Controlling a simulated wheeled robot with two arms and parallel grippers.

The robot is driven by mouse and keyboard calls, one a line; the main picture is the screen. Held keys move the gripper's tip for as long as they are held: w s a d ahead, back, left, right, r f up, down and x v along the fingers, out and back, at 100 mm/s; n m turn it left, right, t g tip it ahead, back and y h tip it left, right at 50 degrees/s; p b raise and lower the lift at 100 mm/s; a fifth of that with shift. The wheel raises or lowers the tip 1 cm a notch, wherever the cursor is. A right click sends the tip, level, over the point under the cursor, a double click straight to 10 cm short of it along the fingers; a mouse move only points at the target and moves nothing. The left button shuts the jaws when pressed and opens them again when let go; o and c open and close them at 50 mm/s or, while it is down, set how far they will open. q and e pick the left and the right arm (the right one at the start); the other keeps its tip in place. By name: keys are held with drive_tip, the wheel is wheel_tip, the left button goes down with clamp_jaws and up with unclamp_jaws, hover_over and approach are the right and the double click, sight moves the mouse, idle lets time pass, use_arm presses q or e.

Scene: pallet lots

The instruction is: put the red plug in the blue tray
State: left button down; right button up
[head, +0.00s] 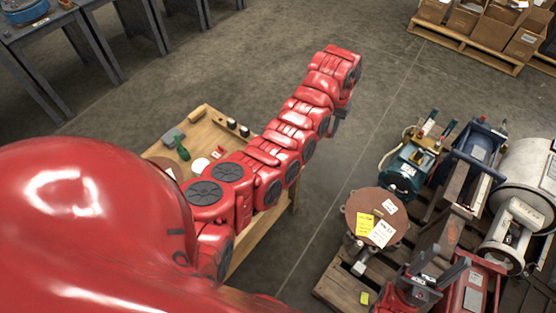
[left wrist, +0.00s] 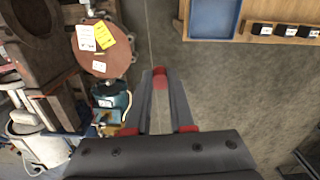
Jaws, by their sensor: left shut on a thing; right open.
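My left gripper (head: 338,122) is over the open floor beyond the wooden table's right end, on my outstretched red arm. In the left wrist view its fingers (left wrist: 160,85) are closed in on a small red piece, the red plug (left wrist: 160,79), at the fingertips. The plug cannot be made out in the head view. The blue tray (left wrist: 213,18) lies on the wooden table at the top of the left wrist view, apart from the gripper. In the head view my left arm seems to hide it. My right gripper (head: 437,270) is open at the lower right, above the pallet goods.
The wooden table (head: 207,113) holds a green-handled tool (head: 182,150), a grey block (head: 173,137) and black blocks (left wrist: 285,30) in a row beside the tray. A pallet (head: 335,287) at right carries a brown flanged part (head: 368,205) and machines. Concrete floor lies between.

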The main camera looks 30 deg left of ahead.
use_arm(q)
drive_tip(key=s+a+f+m, duration=0.1)
drive_tip(key=s+a+f, duration=0.3)
drive_tip(key=s+f, duration=0.45)
drive_tip(key=s+a+f, duration=0.3)
drive_tip(key=s+f, duration=0.5)
drive_tip(key=f, duration=0.1)
drive_tip(key=w+a+b, duration=0.1)
drive_tip(key=w+f+b, duration=0.1)
drive_tip(key=w, duration=0.1)
drive_tip(key=w+a+b, duration=0.1)
drive_tip(key=b, duration=0.1)
drive_tip(key=shift+w+a+f, duration=0.15)
drive_tip(key=shift+a, duration=0.2)
drive_tip(key=w+a, duration=0.1)
drive_tip(key=w, duration=0.2)
drive_tip(key=w+a+b, duration=0.1)
drive_tip(key=w+a, duration=0.3)
drive_tip(key=w, duration=0.1)
drive_tip(key=shift+w+a, duration=0.1)
drive_tip(key=shift+w, duration=0.25)
drive_tip(key=shift+a+f+b, duration=0.1)
drive_tip(key=shift+f+b, duration=0.75)
drive_tip(key=shift+f, duration=0.95)
drive_tip(key=shift+f, duration=0.2)
drive_tip(key=c, duration=0.8)
unclamp_jaws()
drive_tip(key=shift+r, duration=0.1)
